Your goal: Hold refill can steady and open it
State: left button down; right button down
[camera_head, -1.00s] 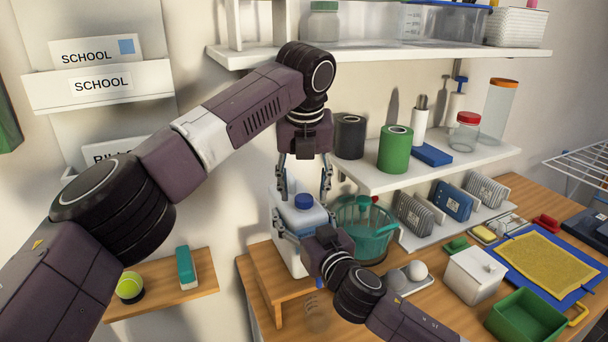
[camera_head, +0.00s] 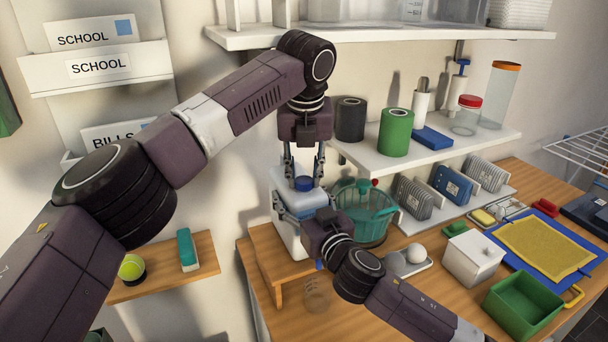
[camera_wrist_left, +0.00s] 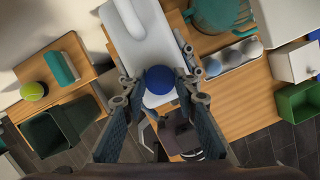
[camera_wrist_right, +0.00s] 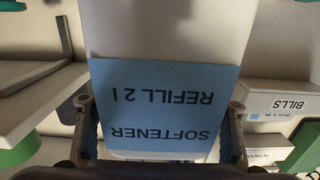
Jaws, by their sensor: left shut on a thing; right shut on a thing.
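The refill can is a white jug (camera_head: 290,240) with a blue screw cap (camera_head: 304,184), standing upright on a small wooden stand. Its blue label (camera_wrist_right: 160,105) reads "SOFTENER REFILL 2 l", upside down in the right wrist view. My left gripper (camera_head: 304,176) points straight down from above and is shut on the cap; the cap (camera_wrist_left: 160,79) shows between its fingertips in the left wrist view. My right gripper (camera_head: 296,208) comes in from the front right and is shut on the can's body, a finger on each side of the label.
A teal basket (camera_head: 365,215) stands close to the can's right. The small wooden stand (camera_head: 268,262) is at the counter's left end. A shelf with a green canister (camera_head: 395,132) is at the right. A clear glass (camera_head: 317,294) stands in front.

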pick_arm(q)
jog(key=n, duration=0.2)
jog(key=shift+d+n+y, duration=0.15)
jog(key=shift+n+y, duration=0.15)
jog(key=n, duration=0.2)
jog(key=shift+w+r+n+y, duration=0.15)
jog(key=shift+n+y, duration=0.25)
jog(key=shift+n, duration=0.7)
jog(key=c, duration=1.5)
grip_release()
jog(key=shift+g, duration=0.3)
jog(key=shift+c, duration=0.2)
pick_arm(e)
jog(key=shift+c, duration=1.9)
grip_release()
